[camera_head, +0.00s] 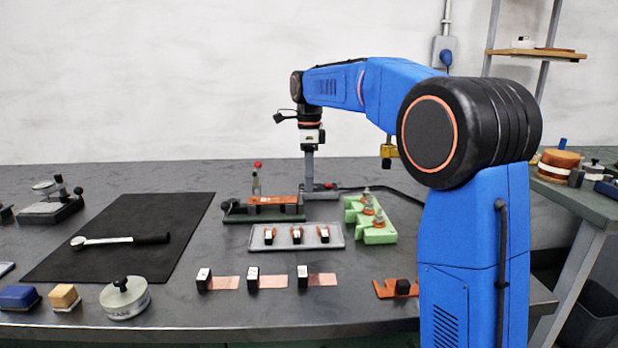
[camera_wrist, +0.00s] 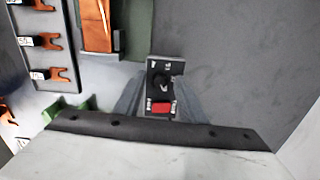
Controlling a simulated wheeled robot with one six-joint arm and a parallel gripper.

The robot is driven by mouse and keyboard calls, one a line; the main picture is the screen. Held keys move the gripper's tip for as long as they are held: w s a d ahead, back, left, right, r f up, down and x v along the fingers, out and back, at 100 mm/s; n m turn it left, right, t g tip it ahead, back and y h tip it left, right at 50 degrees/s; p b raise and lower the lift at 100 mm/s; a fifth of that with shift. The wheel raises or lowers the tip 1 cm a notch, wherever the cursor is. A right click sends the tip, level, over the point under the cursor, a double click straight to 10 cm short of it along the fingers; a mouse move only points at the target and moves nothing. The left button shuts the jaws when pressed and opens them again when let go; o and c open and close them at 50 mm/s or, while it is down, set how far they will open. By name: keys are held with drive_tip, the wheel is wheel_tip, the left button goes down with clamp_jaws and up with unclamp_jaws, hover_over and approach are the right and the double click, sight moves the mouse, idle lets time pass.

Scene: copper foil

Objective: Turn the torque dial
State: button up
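The torque dial (camera_wrist: 160,84) is a small dark knob on a black panel with white marks in the wrist view. A red button (camera_wrist: 161,107) sits just below it. In the head view its grey housing (camera_head: 320,195) stands at the back of the table, with the red part showing on top. My gripper (camera_head: 309,181) points straight down over this housing. In the wrist view its grey fingers (camera_wrist: 158,98) stand apart on both sides of the panel, with nothing visibly clamped. Whether a fingertip touches the knob cannot be told.
A green-based fixture with a copper piece (camera_head: 272,203) stands close left of the housing. A grey tray (camera_head: 257,243) with several copper terminals and a green holder (camera_head: 382,238) lie in front. A dark cable (camera_head: 395,190) runs right. A black mat (camera_head: 130,255) lies left.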

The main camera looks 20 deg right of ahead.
clamp_jaws()
drive_tip(key=shift+n, duration=0.3)
drive_tip(key=n, duration=0.4)
drive_tip(key=shift+n, duration=0.3)
drive_tip(key=n, duration=1.1)
drive_tip(key=shift+n, duration=0.4)
drive_tip(key=n, duration=0.6)
drive_tip(key=shift+d+n, duration=0.1)
drive_tip(key=shift+n, duration=0.2)
